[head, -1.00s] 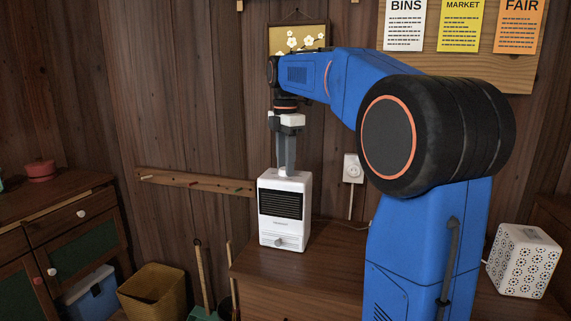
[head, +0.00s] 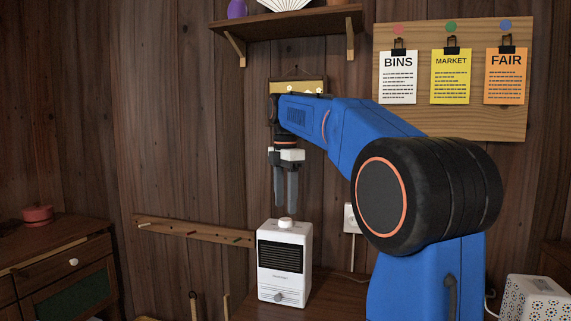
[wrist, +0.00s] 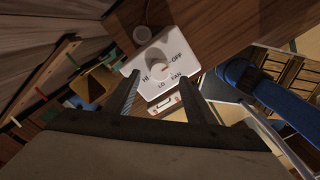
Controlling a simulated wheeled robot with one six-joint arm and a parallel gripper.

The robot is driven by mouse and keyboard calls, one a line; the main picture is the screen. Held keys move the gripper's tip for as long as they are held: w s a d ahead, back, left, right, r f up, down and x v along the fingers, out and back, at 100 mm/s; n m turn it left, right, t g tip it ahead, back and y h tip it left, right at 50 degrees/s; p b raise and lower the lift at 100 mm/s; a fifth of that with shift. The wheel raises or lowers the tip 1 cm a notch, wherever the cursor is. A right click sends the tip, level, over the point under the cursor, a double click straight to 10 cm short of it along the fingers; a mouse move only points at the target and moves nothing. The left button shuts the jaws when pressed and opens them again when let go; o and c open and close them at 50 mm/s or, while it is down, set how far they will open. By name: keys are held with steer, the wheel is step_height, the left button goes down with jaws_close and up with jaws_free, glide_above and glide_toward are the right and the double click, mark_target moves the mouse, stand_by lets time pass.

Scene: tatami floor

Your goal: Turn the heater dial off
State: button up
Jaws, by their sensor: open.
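The white heater (head: 284,262) stands upright on a wooden cabinet, with a dark grille on its front. Its round white dial (head: 286,223) is on top. In the wrist view the dial (wrist: 153,62) sits on a top face marked OFF, HI, LO and FAN. A small red mark on it lies towards the right; I cannot tell exactly which label it points to. My gripper (head: 286,207) points straight down above the dial, open and empty, with a small gap between fingertips and dial. In the wrist view the fingers of my gripper (wrist: 157,82) straddle the dial's near side.
A wall outlet (head: 350,218) is right of the heater. A peg rail (head: 190,230) runs along the wall at left. A patterned white lamp (head: 537,296) stands at far right. A shelf (head: 290,22) and a notice board (head: 452,118) are higher up.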

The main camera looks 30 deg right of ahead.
mark_target(285, 219)
step_height(285, 219, up, 13)
stand_by(0.4)
steer(key=shift+f, duration=0.1)
stand_by(0.3)
steer(key=s+a+f+m+t, duration=0.1)
steer(key=s+a+f+m, duration=0.2)
steer(key=s+f+m, duration=0.3)
steer(key=s+a+f+m+t, duration=0.2)
steer(key=s+f+m, duration=0.4)
steer(key=s+f, duration=0.8)
steer(key=s+a+f+m+t, duration=0.1)
steer(key=s+a+f+m, duration=0.3)
steer(key=s+f, duration=0.6)
step_height(285, 219, down, 10)
steer(key=shift+s+a+f+m+t, duration=0.1)
steer(key=shift+s+a+m+t, duration=0.3)
steer(key=shift+m, duration=0.7)
steer(key=shift+c, duration=0.3)
